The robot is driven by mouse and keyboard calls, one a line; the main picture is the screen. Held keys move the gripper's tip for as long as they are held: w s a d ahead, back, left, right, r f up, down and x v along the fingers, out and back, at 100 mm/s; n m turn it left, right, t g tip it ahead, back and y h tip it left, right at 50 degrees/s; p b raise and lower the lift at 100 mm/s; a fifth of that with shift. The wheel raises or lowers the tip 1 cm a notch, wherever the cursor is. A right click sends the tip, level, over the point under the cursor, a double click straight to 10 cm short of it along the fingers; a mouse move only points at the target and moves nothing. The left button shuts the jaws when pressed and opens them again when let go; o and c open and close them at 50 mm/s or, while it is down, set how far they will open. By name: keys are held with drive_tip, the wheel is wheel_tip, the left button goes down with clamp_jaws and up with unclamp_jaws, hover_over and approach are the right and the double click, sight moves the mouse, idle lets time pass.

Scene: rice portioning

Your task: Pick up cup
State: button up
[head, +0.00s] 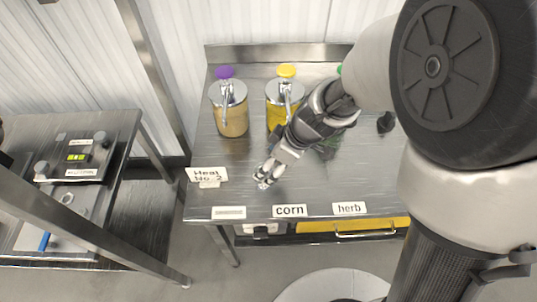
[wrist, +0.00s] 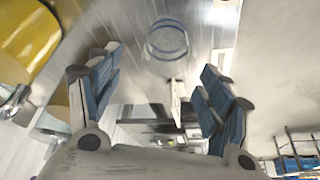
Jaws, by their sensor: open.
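A clear round cup with a blue ring (wrist: 167,40) shows in the wrist view, beyond my fingertips and roughly between them. It seems to stand on the steel table (head: 235,195). I cannot pick the cup out in the head view. My gripper (head: 265,177) is over the front left part of the table in the head view. In the wrist view my gripper (wrist: 160,65) has its blue-padded fingers spread wide, with nothing held between them and apart from the cup.
A purple-topped jar (head: 232,118) and a yellow-topped jar (head: 277,112) with metal taps stand at the table's back. My arm mostly hides a green top. Labels "corn" (head: 290,211) and "herb" (head: 349,208) sit along the front edge. A side bench (head: 120,125) stands left.

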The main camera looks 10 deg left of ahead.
drive_tip(key=x, duration=0.1)
drive_tip(key=b+x, duration=0.1)
drive_tip(key=x, duration=0.1)
drive_tip(key=s+x, duration=0.1)
drive_tip(key=x, duration=0.1)
drive_tip(key=shift+d+b, duration=0.1)
drive_tip(key=shift+b, duration=0.2)
drive_tip(key=shift+w+f, duration=0.15)
drive_tip(key=shift+f, duration=0.25)
drive_tip(key=shift+c, duration=0.6)
drive_tip(key=c, duration=1)
